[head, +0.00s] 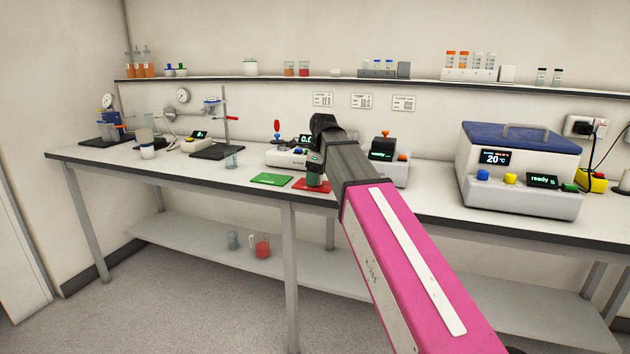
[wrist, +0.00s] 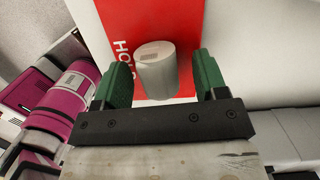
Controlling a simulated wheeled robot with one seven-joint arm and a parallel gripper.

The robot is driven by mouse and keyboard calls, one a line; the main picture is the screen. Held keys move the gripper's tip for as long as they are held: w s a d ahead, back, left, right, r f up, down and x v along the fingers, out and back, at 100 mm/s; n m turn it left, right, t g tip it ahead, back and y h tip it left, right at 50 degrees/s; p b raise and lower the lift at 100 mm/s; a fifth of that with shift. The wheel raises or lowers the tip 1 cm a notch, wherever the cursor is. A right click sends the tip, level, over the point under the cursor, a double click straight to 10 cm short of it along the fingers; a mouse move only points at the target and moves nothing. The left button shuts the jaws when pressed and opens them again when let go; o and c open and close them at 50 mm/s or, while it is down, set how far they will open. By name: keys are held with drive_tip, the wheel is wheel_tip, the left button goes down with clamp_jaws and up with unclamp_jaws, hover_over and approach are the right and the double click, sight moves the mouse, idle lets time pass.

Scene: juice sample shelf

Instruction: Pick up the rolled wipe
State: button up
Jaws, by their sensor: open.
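The rolled wipe appears to be the pale grey cylinder (wrist: 156,71) in the wrist view. It stands on a red mat (wrist: 182,22) with white lettering, partly covered. My gripper (wrist: 160,75) is open, with one green finger on each side of the cylinder. Narrow gaps show between the cylinder and both fingers. In the head view my gripper (head: 314,174) is low over the red mat (head: 313,188) on the bench, and the cylinder is hidden there.
A green mat (head: 271,179) lies left of the red one. Small instruments (head: 288,157) stand just behind. A blue-lidded water bath (head: 520,165) is on the right. A shelf (head: 300,79) with vials runs along the wall above. The bench front edge (head: 180,179) is close to the mats.

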drive_tip(key=shift+f, duration=0.25)
drive_tip(key=c, duration=1)
drive_tip(key=shift+r, duration=0.15)
